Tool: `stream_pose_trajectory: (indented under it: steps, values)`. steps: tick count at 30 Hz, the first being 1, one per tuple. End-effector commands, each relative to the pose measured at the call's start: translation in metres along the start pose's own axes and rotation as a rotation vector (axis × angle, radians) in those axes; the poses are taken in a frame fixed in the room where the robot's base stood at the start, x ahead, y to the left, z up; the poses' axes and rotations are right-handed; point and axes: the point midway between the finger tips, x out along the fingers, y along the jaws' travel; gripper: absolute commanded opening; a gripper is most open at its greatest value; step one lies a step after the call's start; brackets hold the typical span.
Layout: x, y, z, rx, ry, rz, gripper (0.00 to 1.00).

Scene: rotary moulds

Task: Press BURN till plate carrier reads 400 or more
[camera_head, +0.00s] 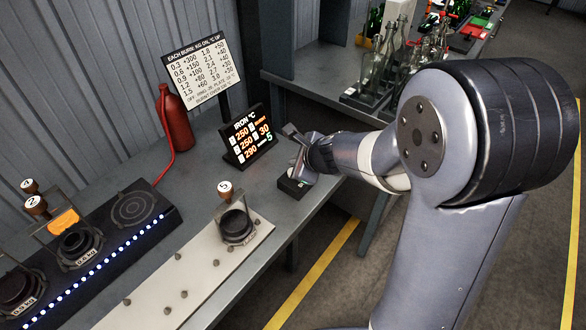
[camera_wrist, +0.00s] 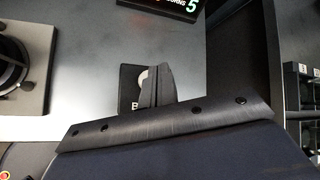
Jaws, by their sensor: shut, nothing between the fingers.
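The BURN button is a small black box with a pale round top (camera_head: 293,186) at the bench's right edge. In the wrist view the box (camera_wrist: 130,103) shows a letter B, and the fingers cover part of it. My gripper (camera_head: 300,172) is shut and empty, its tips over the button; I cannot tell whether they touch it. The fingers also show in the wrist view (camera_wrist: 157,86). The IRON °C display (camera_head: 249,136) reads 250, 250 and 290 down its rows, with an orange 30 and a green 5 at right.
A burn chart sign (camera_head: 203,70) stands behind the display, beside a red extinguisher (camera_head: 174,118). Carrier 5 (camera_head: 237,223) stands on the pale board (camera_head: 150,318). Bottles (camera_head: 375,66) stand at back right.

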Motion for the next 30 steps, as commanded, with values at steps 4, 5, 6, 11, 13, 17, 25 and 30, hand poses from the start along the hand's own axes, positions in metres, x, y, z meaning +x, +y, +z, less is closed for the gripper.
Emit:
stream_pose_trajectory:
  steps: [4, 5, 6, 11, 13, 17, 25, 30]
  values:
    - [-0.015, -0.011, 0.011, 0.000, 0.000, -0.001, 0.00]
    - [-0.017, -0.012, 0.012, 0.000, 0.000, -0.001, 0.00]
    - [-0.020, -0.014, 0.014, 0.000, 0.000, -0.001, 0.00]
    - [-0.030, -0.022, 0.022, -0.001, 0.000, 0.000, 0.00]
    - [-0.031, -0.023, 0.023, -0.001, 0.000, 0.000, 0.00]
    - [-0.030, -0.022, 0.022, 0.000, 0.000, 0.000, 0.00]
    - [-0.030, -0.022, 0.022, 0.000, 0.000, 0.000, 0.00]
    - [-0.030, -0.022, 0.022, 0.000, 0.000, 0.000, 0.00]
